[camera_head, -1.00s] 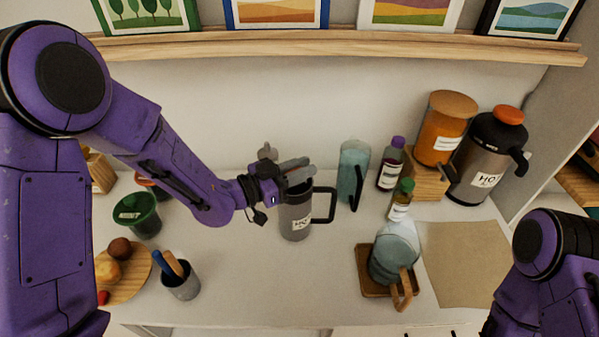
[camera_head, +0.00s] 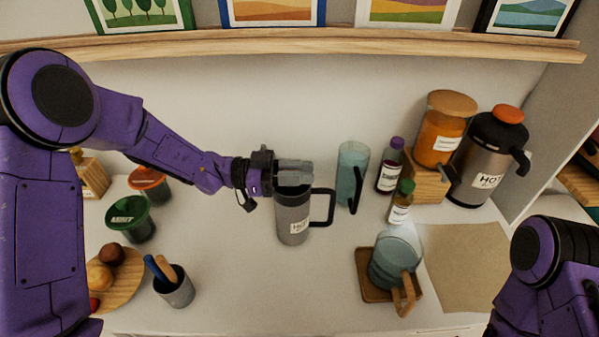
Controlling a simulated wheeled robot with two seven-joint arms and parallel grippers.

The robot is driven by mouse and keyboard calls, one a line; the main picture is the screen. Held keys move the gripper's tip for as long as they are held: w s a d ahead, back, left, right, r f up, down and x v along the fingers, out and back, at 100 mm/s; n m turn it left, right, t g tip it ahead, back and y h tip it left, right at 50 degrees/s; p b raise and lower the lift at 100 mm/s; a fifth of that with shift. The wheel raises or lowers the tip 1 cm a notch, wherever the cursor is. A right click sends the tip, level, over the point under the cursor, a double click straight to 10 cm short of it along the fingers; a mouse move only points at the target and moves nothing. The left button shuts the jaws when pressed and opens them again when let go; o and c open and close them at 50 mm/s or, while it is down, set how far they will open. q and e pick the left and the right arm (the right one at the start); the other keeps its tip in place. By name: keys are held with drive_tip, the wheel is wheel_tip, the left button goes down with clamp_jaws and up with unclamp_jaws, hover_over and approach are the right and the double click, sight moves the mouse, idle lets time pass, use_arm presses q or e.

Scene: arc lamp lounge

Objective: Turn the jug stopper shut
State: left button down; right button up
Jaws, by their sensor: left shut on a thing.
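My right gripper is out of view; only part of my right arm shows at the lower right.
Close right of the jug stands a teal pitcher (camera_head: 350,165). Beyond are a purple-capped bottle (camera_head: 388,172), a green-capped bottle (camera_head: 400,205), a glass jug (camera_head: 392,258) on a wooden board and an orange-topped flask (camera_head: 487,160). A utensil cup (camera_head: 178,292) stands at front left.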

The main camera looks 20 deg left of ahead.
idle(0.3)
use_arm(q)
drive_tip(key=c, duration=1.1)
unclamp_jaws()
drive_tip(key=b+v, duration=0.2)
drive_tip(key=v, duration=0.8)
drive_tip(key=shift+a+r, duration=0.1)
drive_tip(key=shift+a, duration=0.15)
